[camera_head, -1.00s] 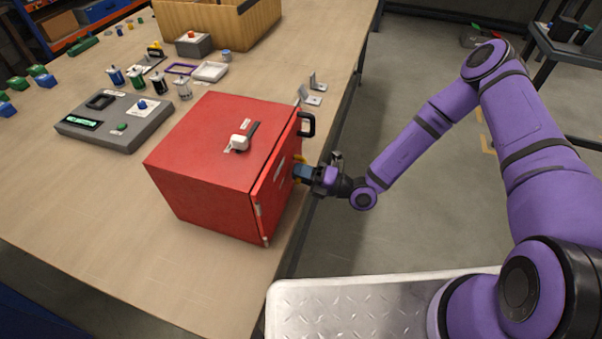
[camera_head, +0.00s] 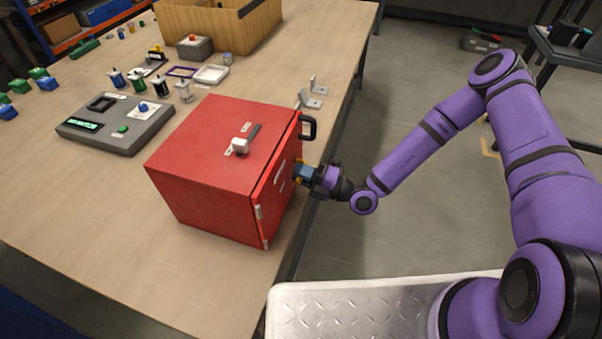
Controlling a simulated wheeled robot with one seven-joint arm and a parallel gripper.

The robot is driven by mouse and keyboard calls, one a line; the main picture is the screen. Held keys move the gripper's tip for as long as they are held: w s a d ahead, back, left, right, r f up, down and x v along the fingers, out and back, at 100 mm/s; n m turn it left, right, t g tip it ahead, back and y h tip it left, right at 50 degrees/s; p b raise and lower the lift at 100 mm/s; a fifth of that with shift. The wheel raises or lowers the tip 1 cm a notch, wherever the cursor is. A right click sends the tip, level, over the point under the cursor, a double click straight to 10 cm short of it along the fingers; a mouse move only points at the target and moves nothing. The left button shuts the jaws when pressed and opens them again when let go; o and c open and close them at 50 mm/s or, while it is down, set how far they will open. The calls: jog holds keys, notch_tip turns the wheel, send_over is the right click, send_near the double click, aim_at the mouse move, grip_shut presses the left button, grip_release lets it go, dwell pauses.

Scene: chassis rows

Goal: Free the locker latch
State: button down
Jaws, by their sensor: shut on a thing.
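The red locker (camera_head: 205,145) stands on the bench near its right edge, its door (camera_head: 277,187) on the right side and closed or nearly so. My gripper (camera_head: 299,173) is at the door face, below the black handle (camera_head: 308,127). It is shut on a small part there, which I take to be the latch; the fingers hide most of it. Small yellow bits show at the fingertips. On the locker's top is a white block with a dark grey bar (camera_head: 253,132).
A grey control box (camera_head: 115,125) stands left of the locker. Small metal brackets (camera_head: 313,98) lie behind it. Several small cylinders and a white tray (camera_head: 211,74) are farther back, near a wooden bin (camera_head: 262,32). The floor right of the bench is open.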

jog(key=c, duration=1.1)
grip_release()
jog(key=v, duration=1)
jog(key=shift+d, duration=0.4)
jog(key=shift+s+f, duration=0.1)
jog(key=s+d+r+n+g+h, duration=0.2)
jog(key=d+r+n+g+h, duration=0.15)
jog(key=r+n, duration=0.5)
jog(key=s+d+r+n+g+h, duration=0.1)
jog(key=d+r+n+g+h, duration=0.2)
jog(key=r+n, duration=0.5)
jog(key=s+d+r+n+g+h, duration=0.1)
jog(key=s+r+n+g+h, duration=0.15)
jog(key=r+n+g, duration=0.55)
jog(key=s+d+r+n+t+h, duration=0.5)
jog(key=r+n, duration=0.3)
jog(key=r, duration=0.2)
jog(key=s+d+r+n+t+h, duration=0.5)
jog(key=s+d+r+n+t, duration=0.1)
jog(key=r, duration=0.5)
jog(key=s+n+t, duration=0.1)
jog(key=s+t, duration=0.1)
jog(key=shift+s+n, duration=0.25)
jog(key=shift+n, duration=0.1)
